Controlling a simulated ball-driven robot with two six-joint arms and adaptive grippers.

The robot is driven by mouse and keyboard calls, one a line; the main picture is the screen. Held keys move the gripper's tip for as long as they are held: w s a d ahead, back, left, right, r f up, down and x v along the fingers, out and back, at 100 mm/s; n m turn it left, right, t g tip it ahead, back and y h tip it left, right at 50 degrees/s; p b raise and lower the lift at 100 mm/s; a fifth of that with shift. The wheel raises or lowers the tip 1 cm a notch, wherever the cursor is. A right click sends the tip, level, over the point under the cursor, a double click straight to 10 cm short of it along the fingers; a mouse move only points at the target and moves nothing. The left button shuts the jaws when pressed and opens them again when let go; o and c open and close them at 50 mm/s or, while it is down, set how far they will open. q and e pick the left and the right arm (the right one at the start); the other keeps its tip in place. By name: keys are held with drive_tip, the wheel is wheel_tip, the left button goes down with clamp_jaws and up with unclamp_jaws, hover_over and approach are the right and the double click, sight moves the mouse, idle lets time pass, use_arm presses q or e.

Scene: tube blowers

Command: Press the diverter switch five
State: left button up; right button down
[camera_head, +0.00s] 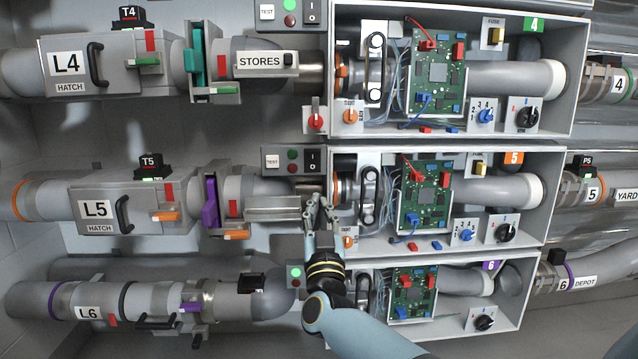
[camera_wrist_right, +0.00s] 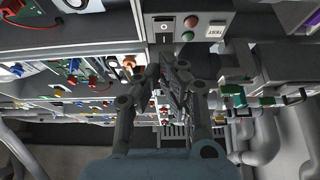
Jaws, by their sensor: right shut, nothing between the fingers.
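In the head view the row-five control panel (camera_head: 290,160) carries a TEST label, a red and a green light, and a black rocker switch (camera_head: 312,160) marked I at its right. No label reading diverter is legible, so I cannot tell which control bears that name. My right gripper (camera_head: 319,203) is shut and empty, pointing up just below this panel, and hides what lies behind it. In the right wrist view a like panel with red and green lights (camera_wrist_right: 188,28) and a black switch (camera_wrist_right: 163,26) lies beyond the shut fingers (camera_wrist_right: 165,75). My left gripper is out of view.
An orange knob (camera_head: 347,242) is close to the right of my gripper. The row-five open box (camera_head: 541,205) holds a circuit board (camera_head: 426,196). Another lit panel (camera_head: 295,277) is below.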

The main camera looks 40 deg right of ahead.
drive_tip(key=shift+s+a+f, duration=0.35)
drive_tip(key=shift+s+f, duration=0.3)
drive_tip(key=shift+f, duration=0.15)
